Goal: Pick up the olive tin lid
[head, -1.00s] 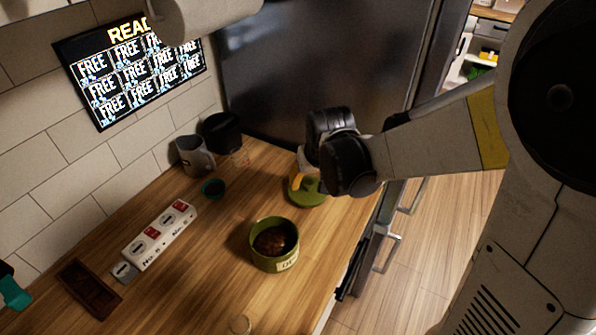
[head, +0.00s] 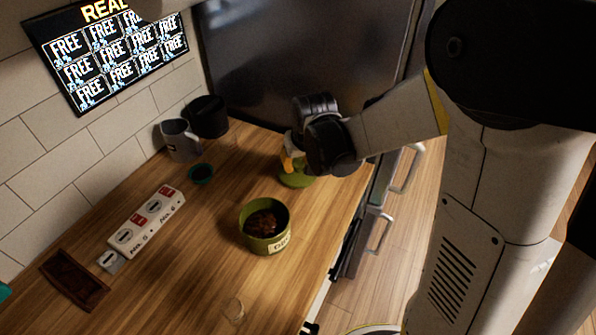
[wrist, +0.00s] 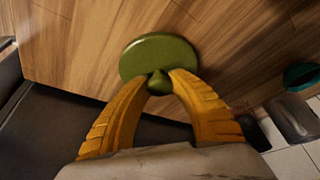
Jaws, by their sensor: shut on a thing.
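The olive tin lid (head: 297,180) is a round green disc near the counter's right edge, beyond the open olive tin (head: 279,242). In the wrist view the lid (wrist: 160,52) shows whole, with a small knob at its near side. My gripper (wrist: 158,77) has its two orange fingers closed in on that knob, one from each side. In the head view my gripper (head: 288,164) is over the lid and partly hides it. I cannot tell whether the lid touches the counter or is slightly raised.
The tin holds dark brown contents. A grey mug (head: 181,141), a black container (head: 207,117) and a small teal cup (head: 201,174) stand at the back. A white labelled block (head: 146,222) and a brown tray (head: 74,281) lie left. A dark panel (head: 290,60) rises behind.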

